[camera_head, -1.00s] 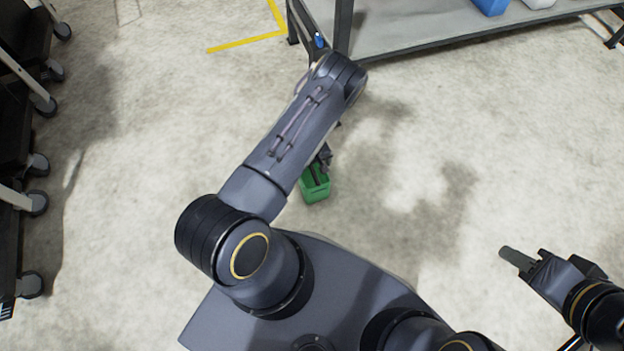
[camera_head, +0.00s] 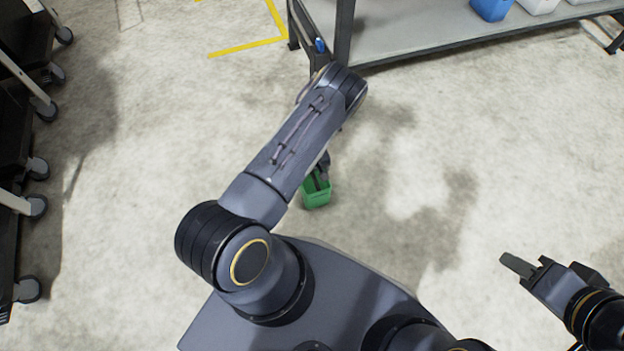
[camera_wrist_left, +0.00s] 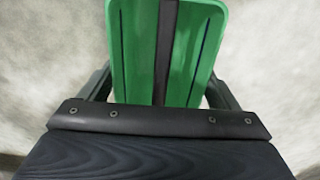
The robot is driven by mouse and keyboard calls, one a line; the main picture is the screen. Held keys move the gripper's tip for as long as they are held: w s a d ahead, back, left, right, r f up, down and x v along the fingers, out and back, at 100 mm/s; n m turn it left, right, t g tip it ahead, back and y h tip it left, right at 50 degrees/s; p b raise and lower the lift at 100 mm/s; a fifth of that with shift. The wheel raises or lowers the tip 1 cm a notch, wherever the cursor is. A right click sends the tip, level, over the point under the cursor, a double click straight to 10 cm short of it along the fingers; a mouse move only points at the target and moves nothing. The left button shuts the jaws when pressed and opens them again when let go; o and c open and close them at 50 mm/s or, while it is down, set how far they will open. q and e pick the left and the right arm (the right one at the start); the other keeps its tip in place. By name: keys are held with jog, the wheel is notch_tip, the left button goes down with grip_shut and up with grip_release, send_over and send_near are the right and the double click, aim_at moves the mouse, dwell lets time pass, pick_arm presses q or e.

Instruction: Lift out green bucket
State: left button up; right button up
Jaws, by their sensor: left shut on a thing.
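The green bucket (camera_head: 316,195) shows in the head view just right of my left forearm, over the open floor. In the left wrist view the green bucket (camera_wrist_left: 130,50) fills the upper middle, with a dark strip down its middle. My left gripper (camera_head: 321,180) is shut on the bucket; my own arm partly hides it in the head view. My right gripper (camera_head: 518,264) is at the lower right, away from the bucket. Its fingers appear close together, but I cannot tell whether they are open or shut.
A grey shelf unit (camera_head: 450,30) stands at the top right, with a blue container (camera_head: 491,8) and a white container (camera_head: 538,4) on it. Dark wheeled racks (camera_head: 20,130) line the left edge. Yellow tape (camera_head: 246,46) marks the floor. The middle floor is clear.

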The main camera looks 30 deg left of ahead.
pick_arm(q)
jog(key=shift+r, duration=0.1)
notch_tip(320, 180, up, 4)
jog(key=shift+s+d+f+p, duration=0.1)
jog(key=shift+s+p, duration=0.05)
jog(key=shift+p, duration=0.8)
jog(key=s+d+r+p, duration=0.4)
jog(key=s+d+r, duration=0.3)
jog(key=s+r, duration=0.2)
jog(key=shift+s+d, duration=0.35)
jog(key=shift+s, duration=0.75)
